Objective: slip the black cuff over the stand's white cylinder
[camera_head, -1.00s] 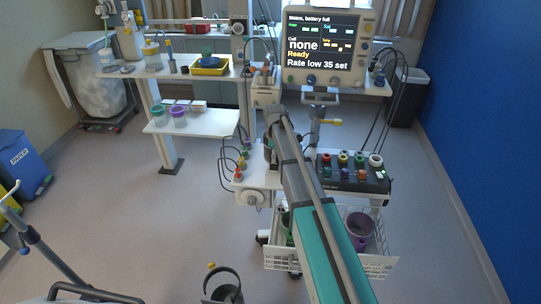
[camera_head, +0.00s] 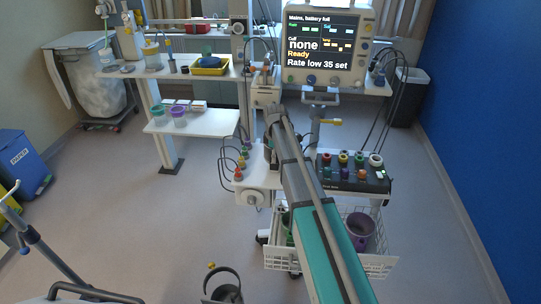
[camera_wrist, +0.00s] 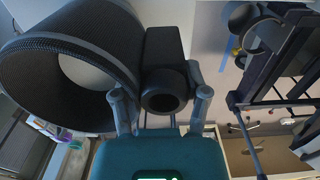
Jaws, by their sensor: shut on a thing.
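The black cuff (camera_wrist: 40,88) is a wide ring with a meshed surface, filling the left of the wrist view. A dark block with a round hollow end (camera_wrist: 165,92) is beside the ring. My gripper (camera_wrist: 160,92) is shut on this block, one grey finger on each side. The cuff's open mouth faces the camera, and a pale patch shows through it; I cannot tell what this is. In the head view my arm reaches up toward the monitor stand, and I cannot make out the gripper or cuff there. I cannot pick out the white cylinder with certainty.
The monitor (camera_head: 327,48) stands above a black connector box (camera_head: 350,172) and a white wire basket (camera_head: 300,258). Cables hang at both sides. A white shelf (camera_head: 205,124) with cups is left. A dark curved stand (camera_head: 222,290) is at the bottom. Open floor lies left of centre.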

